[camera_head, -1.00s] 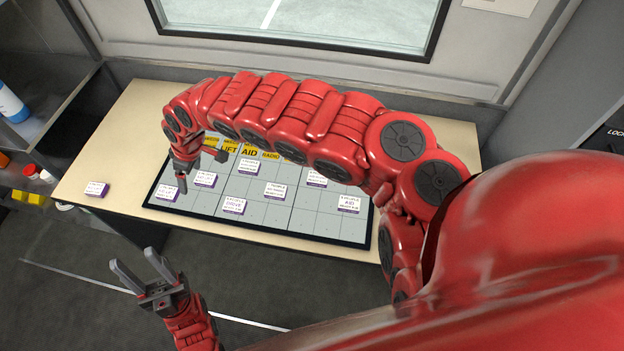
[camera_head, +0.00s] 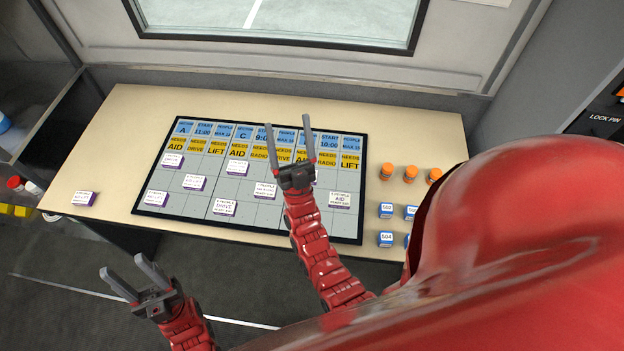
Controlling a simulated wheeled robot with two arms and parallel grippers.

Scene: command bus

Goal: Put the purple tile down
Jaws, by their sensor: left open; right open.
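Several purple tiles with white printed tops lie flat on the gridded board (camera_head: 180,213). One purple tile (camera_head: 172,160) lies at the board's upper left, below a yellow AID label. Another tile (camera_head: 194,183) lies just below and right of it. A loose purple tile (camera_head: 84,198) lies on the table left of the board. My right gripper (camera_head: 290,138) is open and empty above the board's right half, fingers pointing to the back. It partly hides one tile. My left gripper (camera_head: 134,272) is open and empty in front of the table, apart from the tiles.
Orange bottles (camera_head: 410,173) and small blue boxes (camera_head: 386,210) stand on the table (camera_head: 120,120) right of the board. A window is behind the table. The table's left part is mostly clear. My red body hides the lower right.

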